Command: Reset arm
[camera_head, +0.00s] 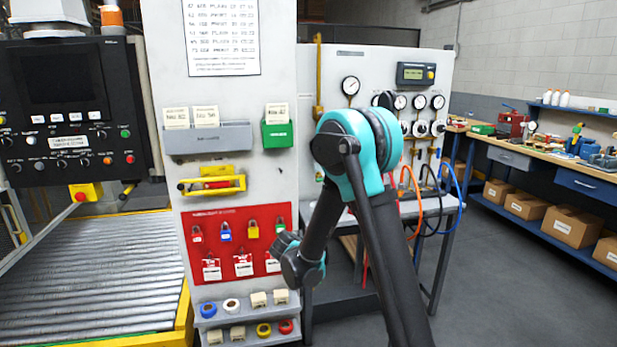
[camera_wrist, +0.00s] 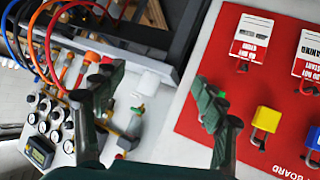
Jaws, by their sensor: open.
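My arm stretches across the middle of the head view, with its teal elbow raised in front of the grey panel and the forearm sloping down to the left. Its wrist end is in front of the right edge of the red lockout board (camera_head: 234,270); the fingers cannot be made out there. In the wrist view my gripper (camera_wrist: 158,85) has its two dark green fingers spread wide apart, with nothing held between them. The red board (camera_wrist: 215,75) shows there beyond the right finger, with a yellow padlock (camera_wrist: 266,119) and tags.
A gauge panel (camera_head: 382,65) with hoses stands behind my arm. A control console (camera_head: 70,110) and roller conveyor (camera_head: 90,270) are at the left. A shelf (camera_head: 250,338) with tape rolls sits below the board. A workbench (camera_head: 560,165) stands at the right; the floor before it is clear.

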